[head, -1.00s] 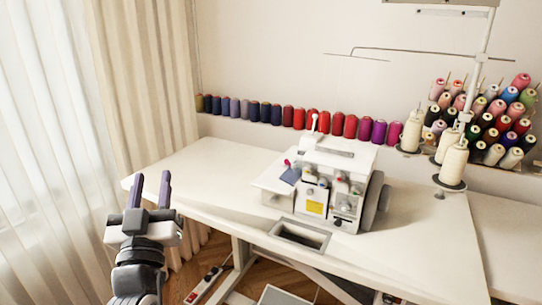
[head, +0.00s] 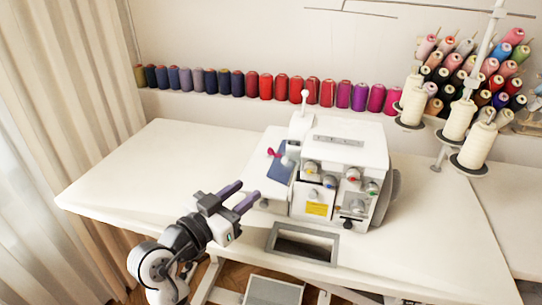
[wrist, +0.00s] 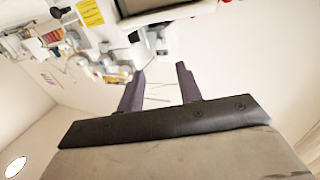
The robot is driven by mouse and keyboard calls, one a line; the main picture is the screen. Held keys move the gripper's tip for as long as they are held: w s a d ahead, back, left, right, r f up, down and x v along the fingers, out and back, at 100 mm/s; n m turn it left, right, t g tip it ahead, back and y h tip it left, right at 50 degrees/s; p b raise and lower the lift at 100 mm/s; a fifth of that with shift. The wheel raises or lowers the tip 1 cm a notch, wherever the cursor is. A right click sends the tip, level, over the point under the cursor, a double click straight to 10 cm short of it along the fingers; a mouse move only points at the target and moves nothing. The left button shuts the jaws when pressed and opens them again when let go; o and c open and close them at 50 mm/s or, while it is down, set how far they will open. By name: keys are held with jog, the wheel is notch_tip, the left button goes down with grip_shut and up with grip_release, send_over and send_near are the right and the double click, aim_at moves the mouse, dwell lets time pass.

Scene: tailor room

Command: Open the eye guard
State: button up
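A white sewing machine (head: 345,150) with coloured dials and a yellow label (head: 316,209) stands on the white table. I cannot clearly make out its eye guard. A small dark blue panel (head: 282,170) with a pink knob (head: 272,153) sits at the machine's left side. My gripper (head: 248,190) is open and empty, its two purple fingers pointing toward the machine's lower left side, apart from it in the picture. In the wrist view, the open fingers (wrist: 161,70) have nothing between them, and the yellow label (wrist: 90,13) shows at the top left.
The white table (head: 140,170) is clear left of the machine and at its right front. A framed rectangular opening (head: 302,243) lies in front of the machine. Cream thread cones (head: 458,121) on a stand are behind right. Coloured spools (head: 265,86) line the wall. A curtain (head: 85,90) hangs left.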

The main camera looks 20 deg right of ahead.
aim_at(283, 161)
jog(key=p+x, duration=0.2)
jog(key=x, duration=1.1)
jog(key=shift+w+d+r+p, duration=0.1)
jog(key=shift+d+p, duration=0.1)
jog(key=shift+p, duration=0.2)
jog(key=shift+c, duration=0.2)
grip_shut()
